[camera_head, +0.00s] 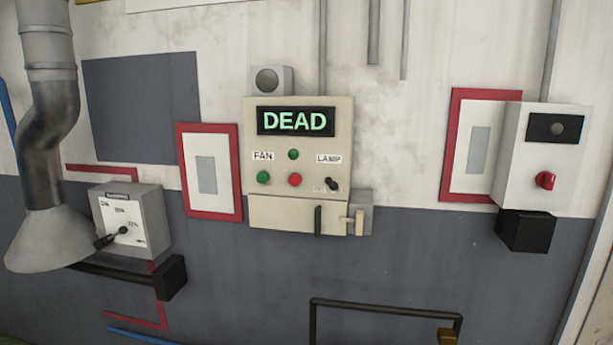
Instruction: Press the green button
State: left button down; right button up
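A cream control panel (300,214) is on the wall in the middle of the view. Its display (296,121) reads "DEAD" in green letters. A round green button (263,178) sits at the panel's lower left, below the label "FAN" (263,156). A red button (295,180) is just right of it. A smaller green round part (293,154) sits above, between the two labels; I cannot tell whether it is a button or a lamp. A black switch (332,184) is under the label "LAMP" (329,159). Neither of my grippers is in view.
A lever (357,222) and a dark upright handle (318,221) are at the panel's lower right. A grey dial box (131,222) and a flared duct (45,240) are left. A white box with a red knob (545,180) is right. A dark rail (385,308) stands below.

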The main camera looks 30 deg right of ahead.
aim_at(262, 178)
jog(key=i+j+z, duration=0.15)
jog(key=z, duration=0.3)
jog(key=i+j+z, duration=0.15)
jog(key=z, duration=0.3)
jog(key=i+j+z, duration=0.15)
jog(key=z, duration=0.35)
jog(key=i+j+z, duration=0.1)
jog(key=j+z, duration=0.25)
jog(key=i+j+z, duration=0.1)
jog(key=z, duration=0.3)
jog(key=j+z, duration=0.65)
jog(key=j, duration=0.2)
jog(key=j+z, duration=0.25)
jog(key=j, duration=0.25)
